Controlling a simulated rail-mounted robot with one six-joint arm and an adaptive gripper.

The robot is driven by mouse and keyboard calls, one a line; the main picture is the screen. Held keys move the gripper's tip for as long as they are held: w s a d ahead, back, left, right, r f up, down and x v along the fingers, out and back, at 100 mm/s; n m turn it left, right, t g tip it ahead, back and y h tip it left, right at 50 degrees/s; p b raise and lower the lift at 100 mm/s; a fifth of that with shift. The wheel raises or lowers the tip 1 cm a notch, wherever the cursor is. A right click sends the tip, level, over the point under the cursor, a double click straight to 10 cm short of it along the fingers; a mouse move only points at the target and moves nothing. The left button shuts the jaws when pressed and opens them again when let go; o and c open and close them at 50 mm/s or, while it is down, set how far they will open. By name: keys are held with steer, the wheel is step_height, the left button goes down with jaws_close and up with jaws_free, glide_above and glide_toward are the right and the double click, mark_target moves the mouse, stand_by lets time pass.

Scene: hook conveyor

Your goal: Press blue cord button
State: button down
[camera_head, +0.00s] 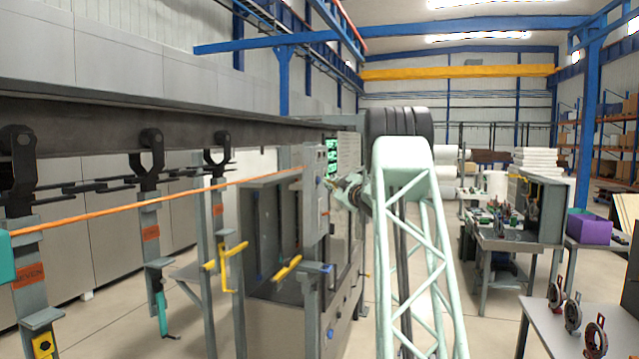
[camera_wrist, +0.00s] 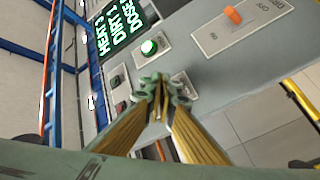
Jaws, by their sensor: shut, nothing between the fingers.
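My gripper (camera_wrist: 160,88) is shut and empty, with its fingertips close in front of a grey control panel (camera_wrist: 205,75) in the wrist view. The fingertips cover part of a light button plate; what sits on that plate is hidden. I cannot make out a blue button in the wrist view. A lit green button (camera_wrist: 149,47) is just above the fingertips. In the head view my gripper (camera_head: 333,186) is at the right side of the panel box (camera_head: 314,195). I cannot tell whether it touches the panel.
The panel also carries an orange switch (camera_wrist: 232,14) and a screen with green text (camera_wrist: 122,27). An orange cord (camera_head: 150,203) runs along the overhead rail (camera_head: 100,112) with hanging hooks. A yellow handle (camera_head: 288,268) is below the panel. A workbench (camera_head: 510,240) stands at right.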

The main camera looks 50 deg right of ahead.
steer(key=shift+s+d, duration=0.1)
steer(key=shift+s+d+b, duration=0.1)
steer(key=shift+s+d, duration=0.15)
steer(key=shift+s, duration=0.5)
steer(key=shift+s+d+b, duration=0.1)
steer(key=shift+s+d, duration=0.2)
steer(key=shift+s, duration=0.45)
steer(key=shift+s+d+b, duration=0.1)
steer(key=shift+s+d, duration=0.15)
steer(key=shift+s, duration=0.5)
